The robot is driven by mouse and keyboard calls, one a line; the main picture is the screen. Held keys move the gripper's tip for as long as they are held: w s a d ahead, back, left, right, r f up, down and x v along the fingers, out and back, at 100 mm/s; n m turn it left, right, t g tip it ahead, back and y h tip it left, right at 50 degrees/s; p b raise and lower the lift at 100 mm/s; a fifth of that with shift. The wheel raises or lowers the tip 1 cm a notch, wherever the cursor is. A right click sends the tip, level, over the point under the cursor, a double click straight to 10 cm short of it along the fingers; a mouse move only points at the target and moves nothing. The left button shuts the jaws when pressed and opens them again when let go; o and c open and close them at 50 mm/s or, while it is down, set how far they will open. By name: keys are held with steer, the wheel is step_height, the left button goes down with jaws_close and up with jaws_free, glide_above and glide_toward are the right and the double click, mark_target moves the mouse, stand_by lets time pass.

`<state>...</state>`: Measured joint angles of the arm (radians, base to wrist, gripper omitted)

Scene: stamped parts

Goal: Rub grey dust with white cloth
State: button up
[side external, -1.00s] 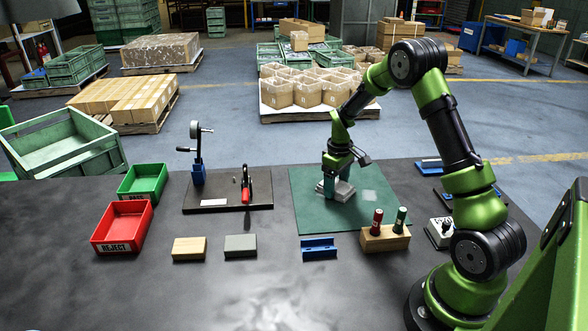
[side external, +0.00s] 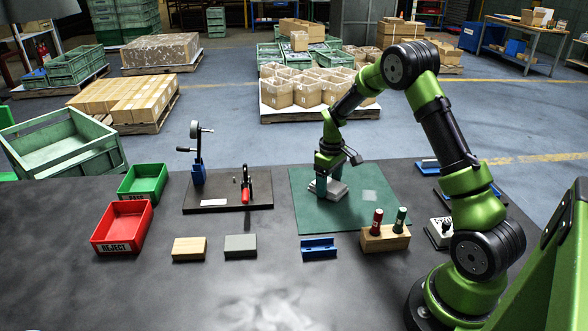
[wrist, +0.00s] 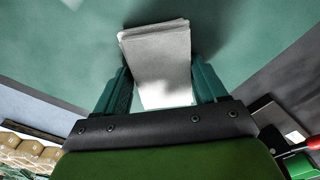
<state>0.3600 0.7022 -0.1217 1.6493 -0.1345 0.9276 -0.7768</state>
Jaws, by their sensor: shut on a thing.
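A folded white cloth (side external: 337,191), greyish in this light, is held between the fingers of my gripper (side external: 325,185), low over the green mat (side external: 302,219). In the wrist view the cloth (wrist: 160,55) sits between the two green fingers of my gripper (wrist: 161,88), its far end reaching beyond them. I cannot tell whether it touches the mat. A faint pale grey patch of dust (side external: 369,196) shows on the mat to the right of the cloth, apart from it. The dust is not visible in the wrist view.
A black fixture board (side external: 222,205) with a red-handled clamp (side external: 246,190) stands left of the mat. A wooden block (side external: 385,238) with red and green handles and a blue part (side external: 319,248) lie at the mat's front edge. Red (side external: 121,228) and green (side external: 142,182) bins stand farther left.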

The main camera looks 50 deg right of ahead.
mark_target(378, 196)
steer(key=shift+s+d, duration=1.15)
steer(key=shift+s, duration=0.95)
steer(key=shift+s+d, duration=1.2)
steer(key=shift+s, duration=0.95)
steer(key=shift+s+d, duration=1.15)
steer(key=shift+s, duration=0.95)
step_height(378, 196, up, 8)
steer(key=shift+w, duration=0.1)
